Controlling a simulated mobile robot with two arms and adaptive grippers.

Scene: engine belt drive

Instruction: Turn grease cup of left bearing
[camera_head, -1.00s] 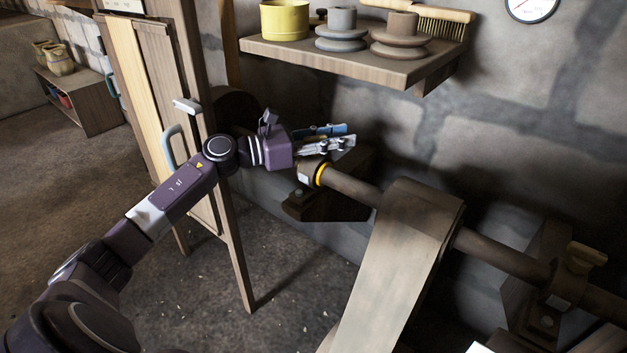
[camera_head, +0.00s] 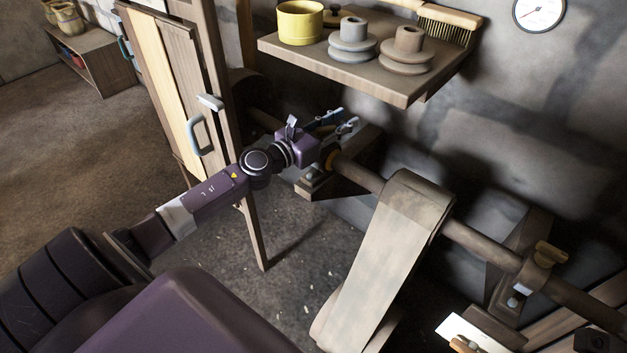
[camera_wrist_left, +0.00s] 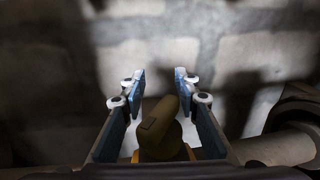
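The left bearing (camera_head: 312,181) sits on a bracket by the wall, at the left end of the belt shaft. My left gripper (camera_head: 340,121) is above it and hides its top, with the grease cup, in the head view. In the left wrist view the grease cup (camera_wrist_left: 160,125) shows as a brown winged cap on a yellowish base. It stands between the two fingers of my left gripper (camera_wrist_left: 158,84), which are open with a gap around the cap. No clear contact shows. My right gripper is not in view.
The shaft (camera_head: 357,176) runs right through the belt pulley (camera_head: 405,200) to another bearing with a brass cup (camera_head: 551,253). A shelf (camera_head: 330,66) with pulleys and a yellow pot hangs above. An open wooden door (camera_head: 180,90) stands left of the gripper.

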